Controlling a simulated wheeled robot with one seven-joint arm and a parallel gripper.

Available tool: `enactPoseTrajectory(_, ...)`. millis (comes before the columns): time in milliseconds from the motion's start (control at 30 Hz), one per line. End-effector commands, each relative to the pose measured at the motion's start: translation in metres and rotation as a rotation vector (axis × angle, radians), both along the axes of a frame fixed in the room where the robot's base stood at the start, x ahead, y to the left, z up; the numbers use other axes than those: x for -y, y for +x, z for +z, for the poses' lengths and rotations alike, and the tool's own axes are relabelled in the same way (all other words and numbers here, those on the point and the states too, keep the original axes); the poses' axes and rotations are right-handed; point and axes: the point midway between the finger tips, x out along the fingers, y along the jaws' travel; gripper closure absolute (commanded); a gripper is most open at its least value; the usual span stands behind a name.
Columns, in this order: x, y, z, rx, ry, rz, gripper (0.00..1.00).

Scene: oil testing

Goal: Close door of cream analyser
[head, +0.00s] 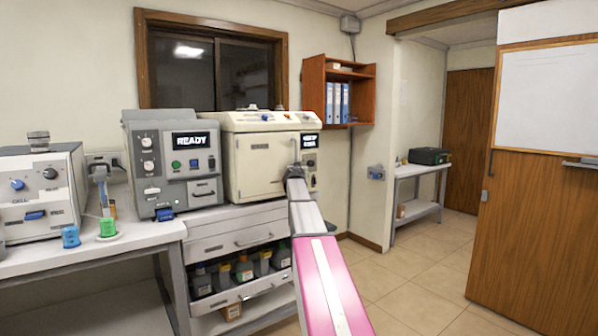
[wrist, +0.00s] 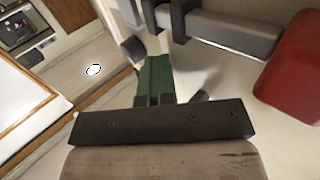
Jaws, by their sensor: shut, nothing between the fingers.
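The cream analyser (head: 222,120) stands on the bench, right of the grey analyser. Its cream door (head: 262,170) faces the room and looks flush, or nearly flush, with the front. I cannot tell whether a small gap is left. My gripper (head: 295,171) is at the right edge of the door, just left of the panel with the small dark display. It is shut and empty, and my arm hides part of the front there. I cannot tell whether it touches the door. The wrist view is close and tilted, and the door is not clear in it.
The grey analyser (head: 178,163) reads READY. Below are drawers (head: 238,242) and a shelf of bottles (head: 244,269). Open floor (head: 400,275) lies to the right. The wrist view shows a red part (wrist: 295,70) at right.

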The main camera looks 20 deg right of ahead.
Motion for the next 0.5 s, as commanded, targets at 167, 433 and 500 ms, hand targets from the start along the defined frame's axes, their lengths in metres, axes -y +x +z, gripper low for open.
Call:
enactPoseTrajectory(167,0.008,-0.047,0.001,0.003,0.001,-0.003,1.00)
enactPoseTrajectory(433,0.023,-0.099,-0.001,0.002,0.003,-0.006,1.00)
enactPoseTrajectory(500,0.027,-0.108,-0.001,0.001,0.004,-0.007,1.00)
